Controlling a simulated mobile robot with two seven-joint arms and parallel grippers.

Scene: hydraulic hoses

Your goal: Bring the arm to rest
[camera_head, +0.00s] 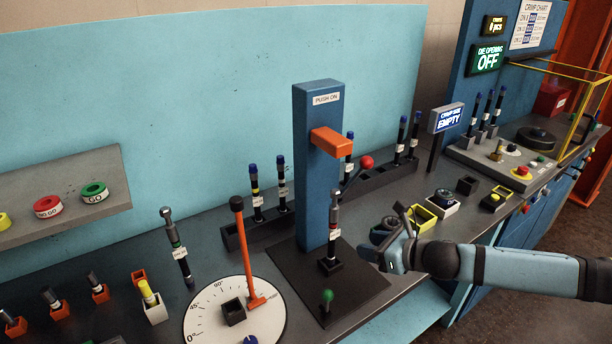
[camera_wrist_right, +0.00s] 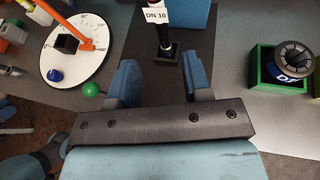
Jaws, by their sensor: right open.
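My right arm (camera_head: 510,268) comes in from the right over the bench. Its gripper (camera_head: 388,240) is beside the blue push-on station (camera_head: 318,170), to its right. In the right wrist view the two blue fingers of the gripper (camera_wrist_right: 161,78) stand apart with nothing between them. A dark hose (camera_head: 333,232) with a white label stands upright in the station's socket. In the right wrist view its label (camera_wrist_right: 166,15) reads DN 10, and it is beyond the fingertips, apart from them.
A round dial (camera_head: 205,318) with an orange lever (camera_head: 246,255) lies left of the station. A hose leans near it (camera_head: 178,247). A green-knobbed lever (camera_head: 326,297) stands in front. Racks of hoses (camera_head: 373,182) stand behind. The crimp-side sign (camera_head: 446,117) reads EMPTY.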

